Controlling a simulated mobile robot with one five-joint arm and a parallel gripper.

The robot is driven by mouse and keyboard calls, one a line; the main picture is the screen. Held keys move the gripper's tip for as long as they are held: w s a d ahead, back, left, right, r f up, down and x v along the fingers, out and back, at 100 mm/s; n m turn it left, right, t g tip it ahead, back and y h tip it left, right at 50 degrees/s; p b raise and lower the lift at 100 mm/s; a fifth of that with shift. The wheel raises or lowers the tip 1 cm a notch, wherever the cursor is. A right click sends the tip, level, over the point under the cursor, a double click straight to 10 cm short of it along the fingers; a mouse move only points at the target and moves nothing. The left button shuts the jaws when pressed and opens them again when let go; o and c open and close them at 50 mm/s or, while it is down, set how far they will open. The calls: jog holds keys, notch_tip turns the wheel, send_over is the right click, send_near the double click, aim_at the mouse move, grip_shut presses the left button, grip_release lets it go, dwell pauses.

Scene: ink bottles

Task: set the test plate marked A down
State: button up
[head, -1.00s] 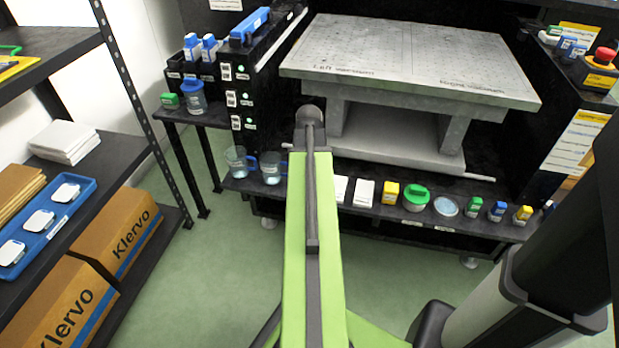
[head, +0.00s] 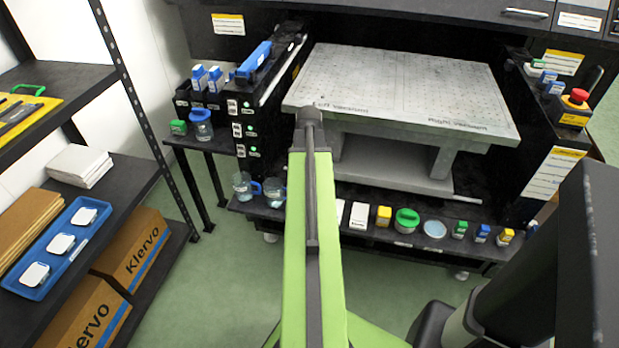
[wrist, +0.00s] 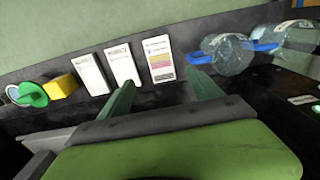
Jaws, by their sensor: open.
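My gripper (wrist: 163,80) shows in the wrist view as two green fingers, spread apart with nothing between their tips. Three flat cards or plates stand in a row beyond it: a white one (wrist: 88,75), another white one (wrist: 123,66), and one with coloured bands (wrist: 158,57), which is straight ahead between the fingertips. Their print is too small to read, so I cannot tell which, if any, is marked A. In the head view a white plate (head: 359,215) lies on the low front shelf; my green arm covers part of the row and hides my gripper.
Two beakers with blue handles (wrist: 225,53) are right of the row in the wrist view. A yellow block (wrist: 61,86) and a green-lidded jar (wrist: 33,94) are left. A grey stone table (head: 410,90) stands behind the low shelf. A blue tray (head: 25,285) holds white squares at left.

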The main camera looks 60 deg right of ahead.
jog(key=shift+r, duration=0.2)
jog(key=w+a+n, duration=0.4)
jog(key=w+a, duration=0.5)
jog(key=a, duration=0.3)
jog(key=w+a+n, duration=0.4)
jog(key=w+a, duration=0.5)
jog(key=a, duration=0.3)
jog(key=w+a+n, duration=0.2)
jog(key=a+n, duration=0.1)
jog(key=a, duration=0.9)
jog(key=w+a+n, duration=0.1)
jog(key=a+n, duration=0.2)
jog(key=a, duration=1)
jog(key=shift+w+n, duration=0.3)
jog(key=shift+w, duration=0.1)
jog(key=shift+r, duration=0.1)
